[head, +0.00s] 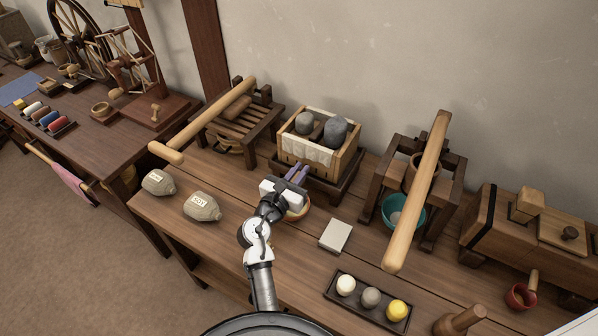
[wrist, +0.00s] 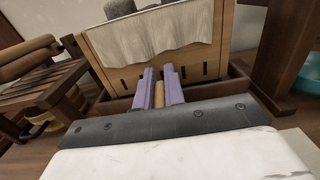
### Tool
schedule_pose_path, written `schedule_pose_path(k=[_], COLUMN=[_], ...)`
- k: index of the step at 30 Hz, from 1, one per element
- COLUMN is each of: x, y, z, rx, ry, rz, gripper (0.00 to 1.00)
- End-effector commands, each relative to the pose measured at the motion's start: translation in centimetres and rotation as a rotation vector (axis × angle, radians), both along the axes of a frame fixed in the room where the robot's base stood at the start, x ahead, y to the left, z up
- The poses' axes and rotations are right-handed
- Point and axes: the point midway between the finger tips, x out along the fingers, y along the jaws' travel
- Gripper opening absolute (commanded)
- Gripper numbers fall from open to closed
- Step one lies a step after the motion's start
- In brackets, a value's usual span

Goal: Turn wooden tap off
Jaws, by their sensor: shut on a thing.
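The wooden tap (wrist: 159,96) shows in the wrist view as a short light-wood peg between my two purple fingers, at the front of a wooden box (wrist: 207,68). My gripper (wrist: 160,76) is shut on it; the fingers point at the box's lower front. In the head view my gripper (head: 298,174) is at the front of the same box (head: 344,162), and it hides the tap. The tap's turn angle cannot be told. A cloth (head: 305,151) hangs over the box's front, and grey stones (head: 335,131) lie on top.
A wooden bowl (head: 299,213) sits partly hidden under my gripper. A pale square block (head: 336,235) lies to its right, and labelled sacks (head: 202,206) lie left. A long wooden lever (head: 417,190) rises at right over a teal bowl (head: 414,222). A dark tray (head: 340,299) is in front.

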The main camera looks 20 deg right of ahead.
Motion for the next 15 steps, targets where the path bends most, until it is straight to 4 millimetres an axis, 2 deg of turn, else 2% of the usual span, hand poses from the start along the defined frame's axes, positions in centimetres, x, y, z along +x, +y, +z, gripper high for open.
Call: schedule_pose_path(k=[8, 15], x=[0.01, -0.11], y=[-0.02, -0.13], z=[0.02, 0.16], rx=[0.0, -0.001], ry=[0.0, -0.001], rz=[-0.039, -0.176], gripper=[0.0, 0.0])
